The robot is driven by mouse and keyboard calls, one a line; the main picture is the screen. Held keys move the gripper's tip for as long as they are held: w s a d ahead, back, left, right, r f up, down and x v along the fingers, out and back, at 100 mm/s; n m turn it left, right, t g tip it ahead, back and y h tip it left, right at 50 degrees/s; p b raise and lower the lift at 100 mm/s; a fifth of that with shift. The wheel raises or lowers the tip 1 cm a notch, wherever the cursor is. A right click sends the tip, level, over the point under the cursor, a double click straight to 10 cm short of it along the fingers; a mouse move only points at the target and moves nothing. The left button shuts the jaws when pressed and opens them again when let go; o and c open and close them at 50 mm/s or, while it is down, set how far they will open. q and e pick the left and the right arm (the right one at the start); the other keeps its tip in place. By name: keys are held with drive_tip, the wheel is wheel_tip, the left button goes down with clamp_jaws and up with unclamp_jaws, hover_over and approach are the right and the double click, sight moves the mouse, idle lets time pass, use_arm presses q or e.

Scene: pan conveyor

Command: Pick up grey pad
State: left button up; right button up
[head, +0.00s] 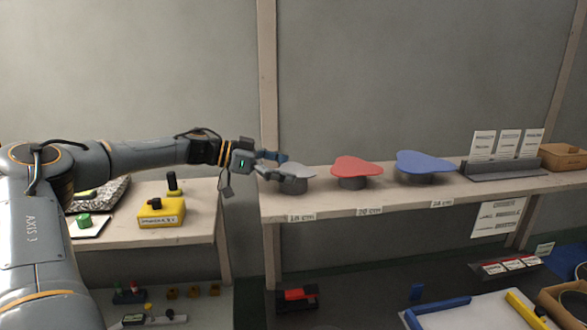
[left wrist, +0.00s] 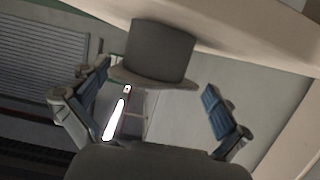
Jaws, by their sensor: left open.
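The grey pad (head: 302,171) lies on a dark round stand (head: 294,186) at the left end of the shelf, above the 18 cm label. My left gripper (head: 284,167) reaches it from the left, its fingers open at the pad's near left edge. In the left wrist view the picture is turned over: the pad (left wrist: 150,80) shows as a thin grey-brown disc against the stand (left wrist: 162,48). The two blue-tipped fingers of the left gripper (left wrist: 158,80) stand apart on either side of the pad, not visibly touching it. My right gripper is not in view.
A red pad (head: 356,166) and a blue pad (head: 424,162) sit on stands further right on the shelf (head: 330,208). A rack with white cards (head: 500,165) and a brown box (head: 563,157) are beyond. A yellow block (head: 161,213) stands on the left table.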

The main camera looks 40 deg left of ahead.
use_arm(q)
drive_tip(key=shift+w+d+f, duration=0.15)
drive_tip(key=shift+w+d, duration=0.25)
drive_tip(key=shift+w, duration=0.05)
drive_tip(key=shift+d, duration=0.1)
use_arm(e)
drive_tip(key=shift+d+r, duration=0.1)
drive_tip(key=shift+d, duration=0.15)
use_arm(q)
drive_tip(key=c, duration=0.4)
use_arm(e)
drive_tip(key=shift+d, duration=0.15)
use_arm(q)
drive_tip(key=shift+c, duration=0.2)
